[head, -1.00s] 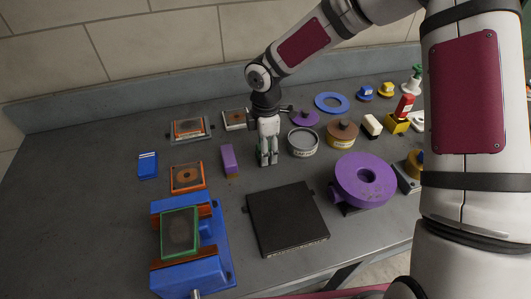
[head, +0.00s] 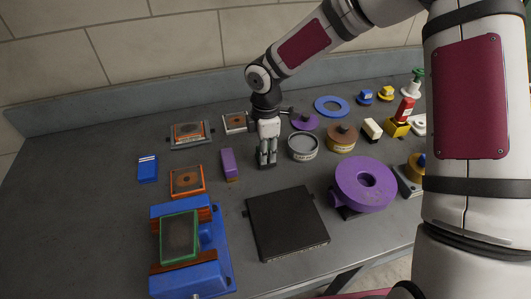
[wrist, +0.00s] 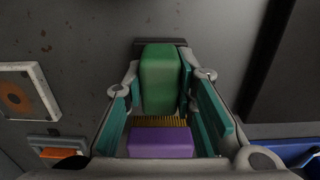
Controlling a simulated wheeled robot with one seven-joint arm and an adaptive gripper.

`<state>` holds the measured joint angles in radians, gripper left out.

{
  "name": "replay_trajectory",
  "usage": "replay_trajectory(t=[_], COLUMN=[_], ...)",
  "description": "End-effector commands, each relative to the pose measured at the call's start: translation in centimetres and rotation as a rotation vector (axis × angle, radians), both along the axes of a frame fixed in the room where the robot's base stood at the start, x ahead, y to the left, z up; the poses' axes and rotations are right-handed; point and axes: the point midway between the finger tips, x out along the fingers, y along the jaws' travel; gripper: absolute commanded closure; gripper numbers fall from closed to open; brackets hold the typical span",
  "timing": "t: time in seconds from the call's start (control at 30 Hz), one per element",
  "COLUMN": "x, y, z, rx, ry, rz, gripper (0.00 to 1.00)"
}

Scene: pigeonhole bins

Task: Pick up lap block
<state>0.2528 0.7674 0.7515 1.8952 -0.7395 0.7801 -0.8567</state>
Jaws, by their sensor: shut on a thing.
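A green block (wrist: 160,80), which I take to be the lap block, stands between the two fingers of my gripper (wrist: 162,90) in the wrist view. My gripper is shut on it. In the head view my gripper (head: 266,160) points down at the table, right of the purple brush. There the fingers hide most of the block, and only a dark part shows low between them. I cannot tell whether the block touches the table.
The purple brush (head: 229,163) lies left of my gripper. A black plate (head: 287,222) lies in front, and a grey round tin (head: 303,145) stands close to the right. A blue vise-like fixture (head: 215,250) is at front left. The table's far left is bare.

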Motion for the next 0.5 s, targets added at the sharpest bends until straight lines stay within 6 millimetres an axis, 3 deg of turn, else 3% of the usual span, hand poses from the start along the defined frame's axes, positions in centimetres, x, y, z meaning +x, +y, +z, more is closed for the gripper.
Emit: replay_trajectory(t=[0.2, 0.5], x=[0.1, -7.4], y=[0.0, 1.3], z=[3.0, 3.4], rx=[0.000, -0.004], ry=[-0.004, -0.001], rz=[-0.001, 0.006], gripper=[1.00, 1.00])
